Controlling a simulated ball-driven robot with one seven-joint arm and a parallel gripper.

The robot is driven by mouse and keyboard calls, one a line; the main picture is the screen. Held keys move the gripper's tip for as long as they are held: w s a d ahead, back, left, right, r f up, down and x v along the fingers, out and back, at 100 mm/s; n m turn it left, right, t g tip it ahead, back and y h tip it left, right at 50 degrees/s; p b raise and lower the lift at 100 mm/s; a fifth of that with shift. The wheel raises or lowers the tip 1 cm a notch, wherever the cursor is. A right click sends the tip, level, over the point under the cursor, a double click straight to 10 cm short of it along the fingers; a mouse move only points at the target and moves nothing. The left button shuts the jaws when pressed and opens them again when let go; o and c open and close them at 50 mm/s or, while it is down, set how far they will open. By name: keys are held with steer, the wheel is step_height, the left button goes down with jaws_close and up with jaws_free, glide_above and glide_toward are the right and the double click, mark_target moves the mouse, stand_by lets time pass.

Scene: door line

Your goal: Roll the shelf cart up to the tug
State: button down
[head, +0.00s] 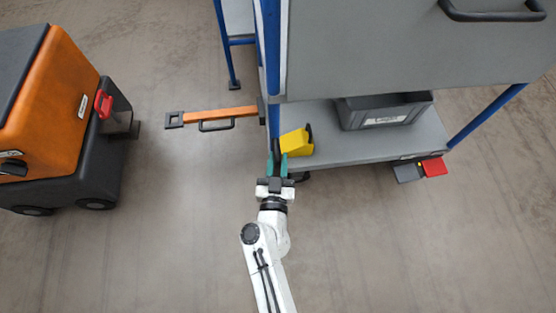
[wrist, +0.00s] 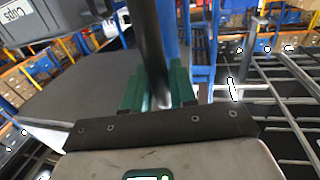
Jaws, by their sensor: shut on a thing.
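The shelf cart (head: 375,60) stands right of centre in the head view, with grey shelves and blue posts. Its orange drawbar (head: 235,112) points left, ending in a dark square eye (head: 174,120). The orange and black tug (head: 60,85) is at the far left, with a red lever (head: 104,104) above a dark hitch (head: 135,130). A gap of bare floor lies between eye and hitch. My gripper (head: 277,160) is at the cart's near left corner. In the wrist view its green fingers (wrist: 160,90) are shut on a dark upright bar (wrist: 150,45) beside a blue post.
A grey bin (head: 385,111) and a yellow object (head: 297,142) sit on the lower shelf. A red pedal (head: 434,167) and a grey one stick out at its near right edge. The near floor is clear.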

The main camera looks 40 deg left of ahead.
steer(key=s+a+p, duration=0.1)
steer(key=s+a, duration=1.2)
steer(key=s, duration=0.2)
steer(key=shift+s, duration=0.15)
steer(key=c, duration=1.1)
jaws_free()
steer(key=shift+p, duration=0.35)
steer(key=shift+p+v, duration=1.85)
steer(key=shift+v, duration=3.5)
